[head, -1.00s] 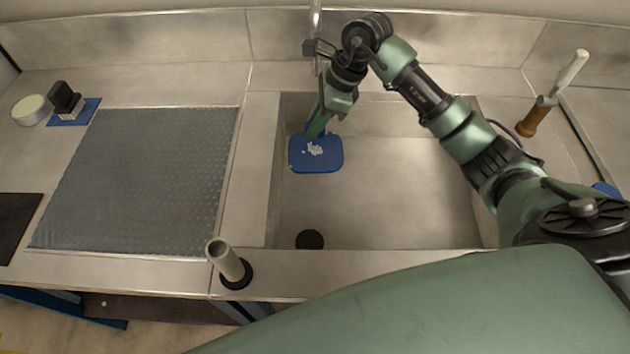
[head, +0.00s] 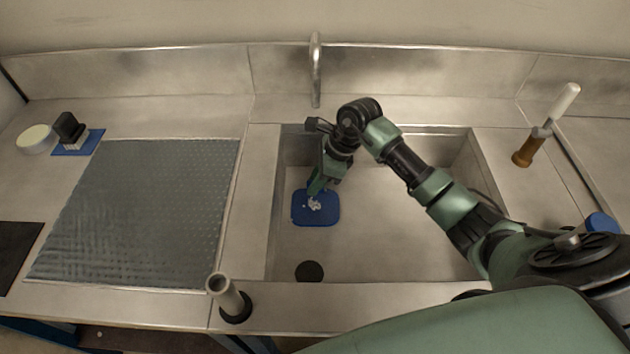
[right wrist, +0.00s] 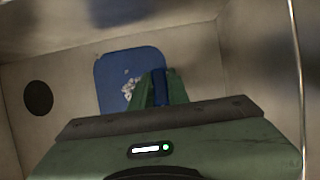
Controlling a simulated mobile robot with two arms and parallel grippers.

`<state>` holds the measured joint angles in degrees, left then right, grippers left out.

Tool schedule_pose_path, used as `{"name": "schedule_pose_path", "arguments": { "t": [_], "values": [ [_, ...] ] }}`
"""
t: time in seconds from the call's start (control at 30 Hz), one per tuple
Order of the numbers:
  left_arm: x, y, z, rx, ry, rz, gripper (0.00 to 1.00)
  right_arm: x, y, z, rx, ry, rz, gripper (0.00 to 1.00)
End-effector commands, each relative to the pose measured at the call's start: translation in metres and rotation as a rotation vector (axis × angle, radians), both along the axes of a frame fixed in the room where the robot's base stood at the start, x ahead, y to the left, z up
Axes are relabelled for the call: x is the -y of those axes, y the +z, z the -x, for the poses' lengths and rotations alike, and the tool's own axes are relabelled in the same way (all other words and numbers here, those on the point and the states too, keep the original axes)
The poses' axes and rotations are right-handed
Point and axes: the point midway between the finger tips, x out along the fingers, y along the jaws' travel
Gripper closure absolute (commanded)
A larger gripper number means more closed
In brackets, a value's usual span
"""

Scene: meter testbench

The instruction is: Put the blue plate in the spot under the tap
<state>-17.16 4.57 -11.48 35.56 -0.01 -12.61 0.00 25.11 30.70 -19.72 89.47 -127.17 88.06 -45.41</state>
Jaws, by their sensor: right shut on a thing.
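The blue plate (head: 317,219) is a rounded square with pale bits on its face. It is inside the sink basin (head: 400,235), toward its left side; I cannot tell whether it touches the floor. My right gripper (head: 318,188) is shut on the plate's far edge. In the right wrist view the plate (right wrist: 115,72) shows beyond the green fingers (right wrist: 160,88), which cover part of it. The tap (head: 316,70) stands behind the sink, above the plate in the picture. My left gripper is out of view.
A dark round drain (head: 309,271) lies near the plate. A ribbed drainboard (head: 140,210) is left of the sink, with an upright grey tube (head: 225,290) near the front edge. A brush (head: 68,127) and a pale round dish (head: 36,138) stand far left.

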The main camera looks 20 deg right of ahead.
Motion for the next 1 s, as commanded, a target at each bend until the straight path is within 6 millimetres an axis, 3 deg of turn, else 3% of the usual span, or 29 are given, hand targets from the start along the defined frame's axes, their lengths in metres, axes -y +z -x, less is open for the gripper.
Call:
{"name": "schedule_pose_path", "arguments": {
  "t": [0.27,0.3,0.37,0.77,1.0],
  "values": [
    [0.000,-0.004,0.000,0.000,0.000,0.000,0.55,0.000,-0.002,-0.001,0.004,0.000,-0.001,1.00],
    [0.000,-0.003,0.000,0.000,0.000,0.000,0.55,0.000,-0.002,0.000,0.001,0.000,0.000,0.73],
    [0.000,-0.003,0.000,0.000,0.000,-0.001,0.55,0.000,-0.002,0.000,0.000,0.000,0.000,0.62],
    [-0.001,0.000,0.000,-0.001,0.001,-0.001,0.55,0.001,0.004,0.000,0.000,0.000,0.001,0.62],
    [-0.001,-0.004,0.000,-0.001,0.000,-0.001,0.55,0.018,0.045,0.006,0.006,0.000,0.005,0.62]
  ]
}}
